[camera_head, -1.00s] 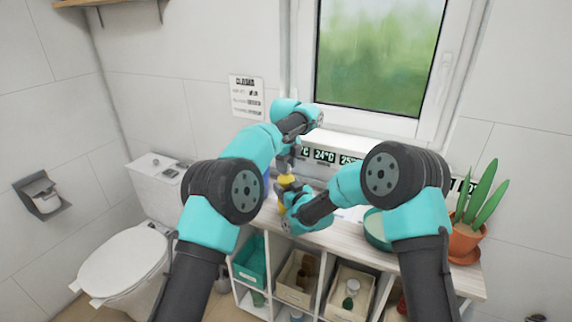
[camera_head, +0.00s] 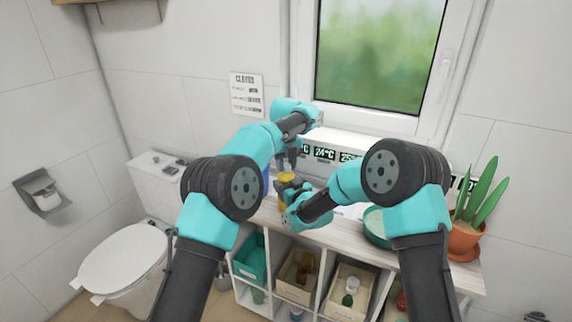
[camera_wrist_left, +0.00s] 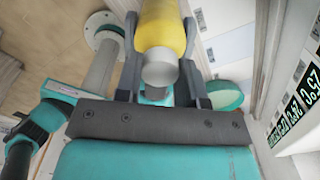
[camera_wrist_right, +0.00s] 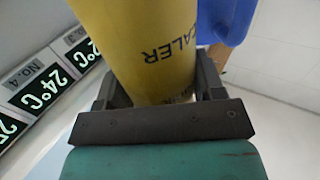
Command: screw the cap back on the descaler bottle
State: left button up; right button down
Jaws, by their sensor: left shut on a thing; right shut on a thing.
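The yellow descaler bottle (camera_head: 287,178) is at the cart top's left part, partly hidden by my grippers. My right gripper (camera_head: 288,192) is shut on the bottle's body; the right wrist view shows its dark label letters (camera_wrist_right: 168,47) between the fingers. My left gripper (camera_head: 291,157) is over the bottle's top end. In the left wrist view, the pale grey cap (camera_wrist_left: 160,70) lies between the left fingers, in line with the yellow bottle (camera_wrist_left: 160,25) behind it. The gripper is shut on the cap. Whether the cap touches the neck or its thread is hidden.
A blue container (camera_wrist_right: 228,18) stands close beside the bottle. A teal bowl (camera_head: 376,232) and a potted plant (camera_head: 463,240) stand at the right of the cart top. A row of temperature displays (camera_head: 325,154) runs behind. Bins (camera_head: 298,278) fill the shelves below.

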pick_arm(q)
jog(key=m, duration=0.8)
jog(key=o, duration=0.9)
jog(key=shift+r, duration=2.25)
jog(key=shift+c, duration=0.4)
